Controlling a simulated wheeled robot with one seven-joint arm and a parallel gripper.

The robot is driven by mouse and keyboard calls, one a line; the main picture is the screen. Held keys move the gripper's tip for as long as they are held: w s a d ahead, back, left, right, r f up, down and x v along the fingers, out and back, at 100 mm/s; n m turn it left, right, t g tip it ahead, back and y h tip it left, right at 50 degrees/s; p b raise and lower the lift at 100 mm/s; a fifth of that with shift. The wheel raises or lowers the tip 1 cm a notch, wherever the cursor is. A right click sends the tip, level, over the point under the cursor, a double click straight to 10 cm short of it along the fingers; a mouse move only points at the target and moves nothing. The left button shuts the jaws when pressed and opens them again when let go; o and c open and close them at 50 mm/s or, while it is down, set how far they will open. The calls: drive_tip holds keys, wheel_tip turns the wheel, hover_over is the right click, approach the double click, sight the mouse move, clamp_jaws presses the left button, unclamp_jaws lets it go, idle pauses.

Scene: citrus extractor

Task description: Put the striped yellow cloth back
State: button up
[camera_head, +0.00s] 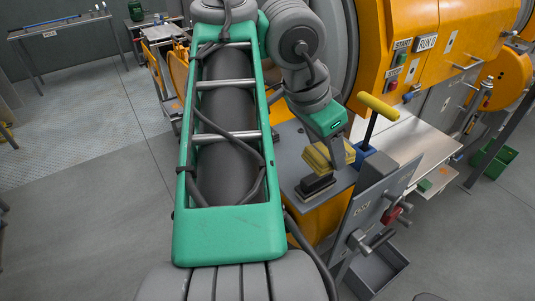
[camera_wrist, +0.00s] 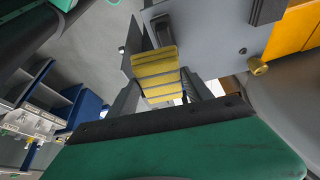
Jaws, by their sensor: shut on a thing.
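The striped yellow cloth (camera_head: 322,157) is a small folded pad with dark stripes. It also shows in the wrist view (camera_wrist: 156,70), between my fingers. My gripper (camera_head: 343,150) is shut on it, over the grey top (camera_head: 288,150) of an orange cabinet beside the machine. In the wrist view my gripper (camera_wrist: 162,90) has a finger on each side of the cloth. A black block (camera_head: 316,187) lies on the grey top just in front of the cloth. I cannot tell whether the cloth touches the top or the block.
A blue holder (camera_head: 366,157) with a yellow-handled tool (camera_head: 378,107) stands just right of my gripper. A grey upright panel (camera_head: 372,208) with a red valve edges the cabinet's right side. The orange machine (camera_head: 420,55) rises behind. Open floor (camera_head: 80,220) lies to the left.

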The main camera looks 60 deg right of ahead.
drive_tip(key=shift+s, duration=0.2)
drive_tip(key=w+d+f+b, duration=0.2)
drive_tip(key=w+f, duration=0.2)
drive_tip(key=w+d+f+b, duration=0.2)
drive_tip(key=w+f, duration=0.2)
drive_tip(key=w+d+f+b, duration=0.2)
drive_tip(key=w+d+f, duration=0.1)
drive_tip(key=w+f, duration=0.1)
drive_tip(key=shift+w+d+b, duration=0.1)
drive_tip(key=shift+b, duration=0.25)
drive_tip(key=shift+f, duration=0.35)
drive_tip(key=o, duration=1.2)
